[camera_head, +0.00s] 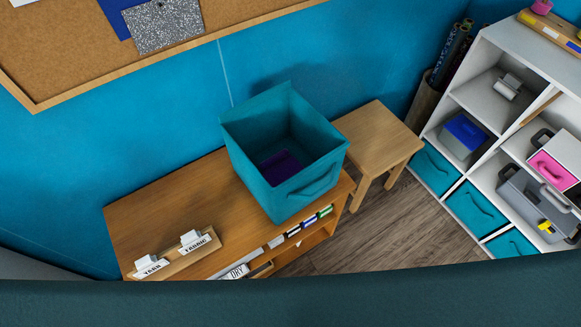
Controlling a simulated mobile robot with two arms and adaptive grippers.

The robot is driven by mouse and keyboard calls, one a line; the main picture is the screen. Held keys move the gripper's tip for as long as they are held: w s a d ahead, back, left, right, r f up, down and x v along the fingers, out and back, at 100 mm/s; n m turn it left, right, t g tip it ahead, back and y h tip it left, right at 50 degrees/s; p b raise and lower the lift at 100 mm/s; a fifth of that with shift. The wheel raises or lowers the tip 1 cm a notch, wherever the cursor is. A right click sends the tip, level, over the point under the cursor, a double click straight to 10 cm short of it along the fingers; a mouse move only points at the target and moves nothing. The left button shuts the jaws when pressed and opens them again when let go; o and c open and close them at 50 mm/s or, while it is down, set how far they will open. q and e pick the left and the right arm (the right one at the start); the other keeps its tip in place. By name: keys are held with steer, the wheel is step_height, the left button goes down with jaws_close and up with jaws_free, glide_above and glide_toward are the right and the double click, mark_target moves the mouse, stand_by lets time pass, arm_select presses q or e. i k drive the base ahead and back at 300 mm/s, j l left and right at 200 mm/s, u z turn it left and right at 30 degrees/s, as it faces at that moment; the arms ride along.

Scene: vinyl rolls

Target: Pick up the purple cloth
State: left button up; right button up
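A dark purple cloth (281,167) lies at the bottom of an open teal fabric bin (310,193). The bin stands at the right end of a low wooden cabinet (150,218). The cloth looks flat, and the bin's front wall hides part of it. Neither of my grippers is in view.
A small wooden stool (380,133) stands right of the cabinet. White shelves (478,97) with teal drawers and boxes are at the right. Two labelled holders (190,240) sit on the cabinet's front left. A dark teal band (290,304) crosses the bottom of the view.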

mark_target(282, 169)
steer(key=z, duration=2.35)
steer(key=u, duration=2.3)
steer(key=l+u, duration=1.05)
steer(key=i+l, duration=0.05)
